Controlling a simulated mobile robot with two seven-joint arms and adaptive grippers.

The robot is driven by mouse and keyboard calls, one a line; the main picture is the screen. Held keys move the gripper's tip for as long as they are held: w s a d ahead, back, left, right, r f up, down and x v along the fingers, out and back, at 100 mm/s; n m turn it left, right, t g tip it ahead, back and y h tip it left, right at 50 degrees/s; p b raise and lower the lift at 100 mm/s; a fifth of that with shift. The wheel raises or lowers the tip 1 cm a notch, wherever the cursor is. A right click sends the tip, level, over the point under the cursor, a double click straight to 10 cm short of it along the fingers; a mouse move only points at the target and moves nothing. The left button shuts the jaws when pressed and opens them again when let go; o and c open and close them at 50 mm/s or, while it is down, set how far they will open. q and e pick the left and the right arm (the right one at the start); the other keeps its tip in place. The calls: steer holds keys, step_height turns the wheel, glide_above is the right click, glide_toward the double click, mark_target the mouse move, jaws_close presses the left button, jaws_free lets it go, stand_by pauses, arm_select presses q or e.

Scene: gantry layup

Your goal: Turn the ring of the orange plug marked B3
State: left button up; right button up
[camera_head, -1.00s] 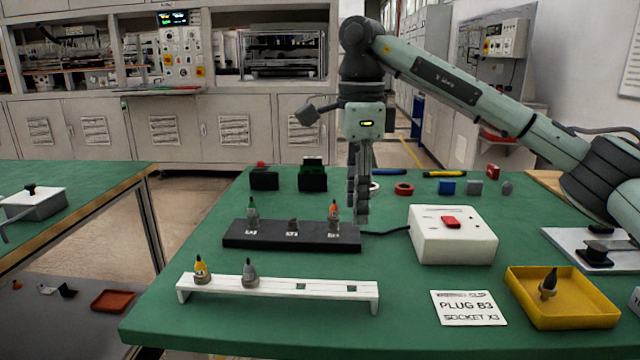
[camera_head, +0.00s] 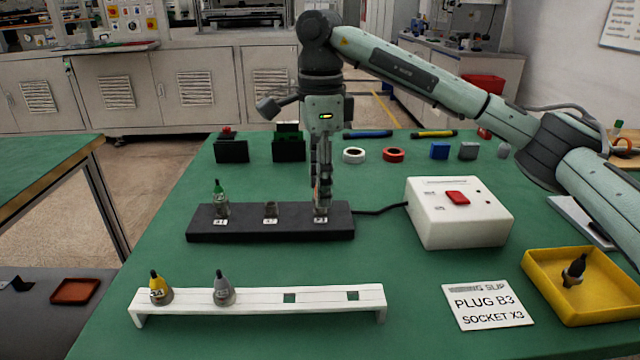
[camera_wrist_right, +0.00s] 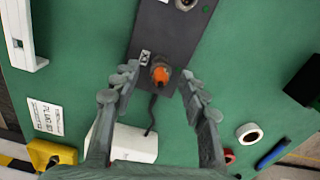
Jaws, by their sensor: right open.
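The orange plug (camera_wrist_right: 160,74) stands in the right-hand socket of the black socket strip (camera_head: 205,236). Its orange top shows in the right wrist view, with a darker ring around it; I cannot read its mark. My right gripper (camera_head: 322,195) points down at this socket and hides most of the plug in the head view. In the right wrist view the right gripper (camera_wrist_right: 159,86) is open, with one finger on each side of the plug and gaps between. The slip (camera_head: 487,304) reads PLUG B3, SOCKET X3. My left gripper is not in view.
A green plug (camera_head: 220,200) stands in the strip's left socket. A white box with a red button (camera_head: 460,228) is cabled to the strip. In front, a white rack (camera_head: 255,301) holds a yellow and a grey plug. A yellow tray (camera_head: 560,310) holds a dark plug.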

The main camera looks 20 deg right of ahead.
steer(key=shift+f, duration=0.35)
jaws_close()
